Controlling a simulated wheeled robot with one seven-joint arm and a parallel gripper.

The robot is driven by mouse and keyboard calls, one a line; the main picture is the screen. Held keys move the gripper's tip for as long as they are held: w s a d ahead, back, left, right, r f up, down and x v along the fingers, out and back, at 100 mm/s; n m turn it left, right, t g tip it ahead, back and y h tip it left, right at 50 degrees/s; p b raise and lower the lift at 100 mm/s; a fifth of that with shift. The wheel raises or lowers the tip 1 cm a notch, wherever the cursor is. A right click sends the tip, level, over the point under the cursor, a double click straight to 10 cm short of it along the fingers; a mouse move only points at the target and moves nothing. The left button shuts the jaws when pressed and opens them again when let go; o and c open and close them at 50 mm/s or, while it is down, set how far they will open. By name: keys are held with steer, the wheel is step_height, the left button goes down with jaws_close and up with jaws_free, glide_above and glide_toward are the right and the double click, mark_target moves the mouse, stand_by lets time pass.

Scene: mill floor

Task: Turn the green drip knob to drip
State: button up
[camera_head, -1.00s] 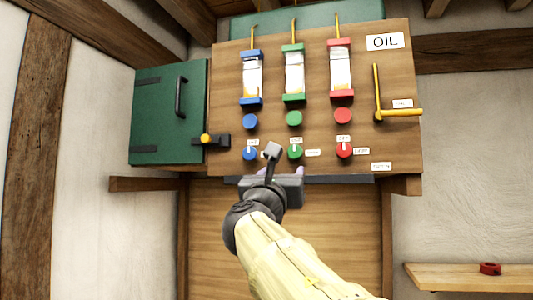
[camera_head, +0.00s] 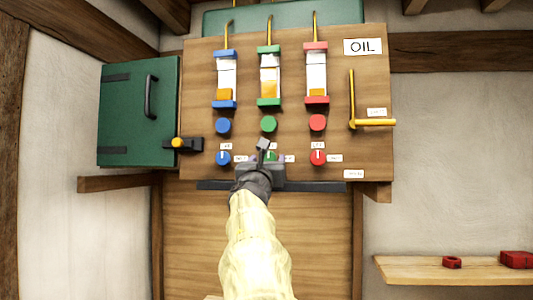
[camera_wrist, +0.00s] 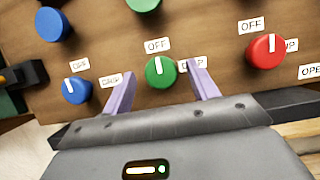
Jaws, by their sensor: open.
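The green drip knob (camera_wrist: 160,72) is in the lower row of the wooden oil panel (camera_head: 360,90). Its white mark points up at the OFF label (camera_wrist: 157,45). The DRIP label (camera_wrist: 193,63) to its right is partly covered by a finger. My gripper (camera_wrist: 160,88) is open, with one purple finger on each side of the green knob. I cannot tell whether the fingers touch it. In the head view the green drip knob (camera_head: 271,155) is mostly hidden behind my gripper (camera_head: 268,160).
A blue drip knob (camera_head: 223,157) and a red drip knob (camera_head: 318,157) flank it. Upper knobs and glass oilers are above. A yellow lever (camera_head: 375,123) is at the right, a green door (camera_head: 128,115) at the left. A dark ledge (camera_head: 320,186) runs below the panel.

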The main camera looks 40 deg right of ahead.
steer(key=shift+w+d+r, duration=0.15)
steer(key=shift+w+d, duration=0.05)
steer(key=shift+d, duration=0.05)
steer(key=c, duration=1)
